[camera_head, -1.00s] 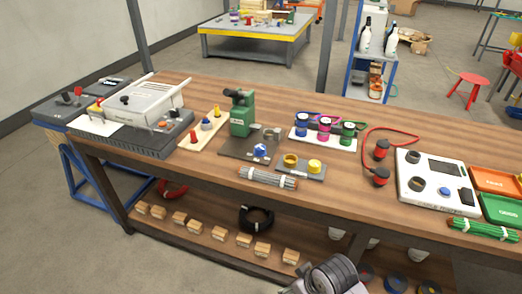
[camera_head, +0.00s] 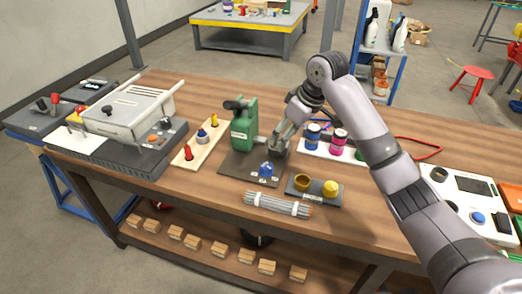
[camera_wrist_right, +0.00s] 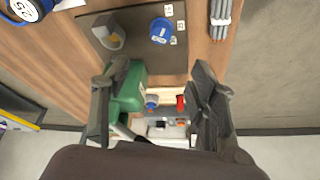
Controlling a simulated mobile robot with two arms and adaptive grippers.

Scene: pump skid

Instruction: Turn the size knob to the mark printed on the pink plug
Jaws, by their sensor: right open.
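The size knob (camera_head: 266,170) is blue and sits on a dark plate (camera_head: 238,170) beside the green machine (camera_head: 243,125). The knob also shows in the right wrist view (camera_wrist_right: 160,31), with small white labels near it; I cannot read its setting surely. The pink plug (camera_head: 338,140) stands on a white strip right of the blue plug (camera_head: 313,134); its mark is too small to read. My right gripper (camera_head: 279,145) is open and empty above the back right of the dark plate, apart from the knob. It partly hides the grey block there. My left gripper is out of view.
A grey plate with two yellow round parts (camera_head: 330,188) and a bundle of grey rods (camera_head: 277,204) lie in front. A wooden board with pegs (camera_head: 200,140) and a grey-white machine (camera_head: 130,112) stand left. My right arm covers the table's right part.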

